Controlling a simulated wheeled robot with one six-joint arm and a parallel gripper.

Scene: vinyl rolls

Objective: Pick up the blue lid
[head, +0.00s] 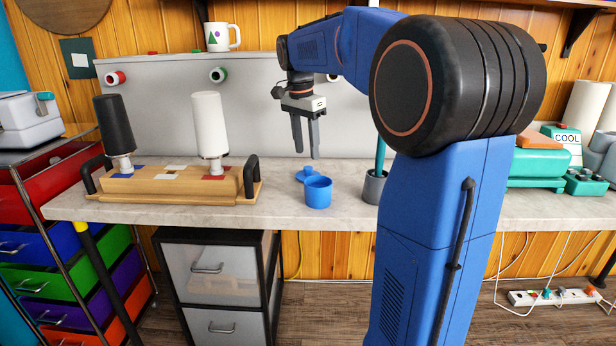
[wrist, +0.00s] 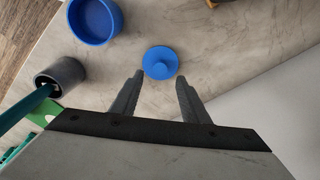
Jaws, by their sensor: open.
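The blue lid (head: 307,174) lies on the pale marbled countertop (head: 345,200), just behind the blue cup (head: 318,192). It is a round disc with a raised knob. In the wrist view the lid (wrist: 160,62) lies just beyond my fingertips, roughly centred between them. The open blue cup (wrist: 95,20) is to its upper left there. My gripper (head: 306,156) points down above the counter with its fingers apart and empty. In the wrist view my gripper (wrist: 158,76) shows both dark fingers spread wide. The lid is not between the fingers.
A grey cup (head: 374,188) with a green stick stands to the right of the blue cup. A wooden tray (head: 180,190) with a black and a white roller is on the left. A grey back panel (head: 240,110) stands behind. The counter around the lid is mostly clear.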

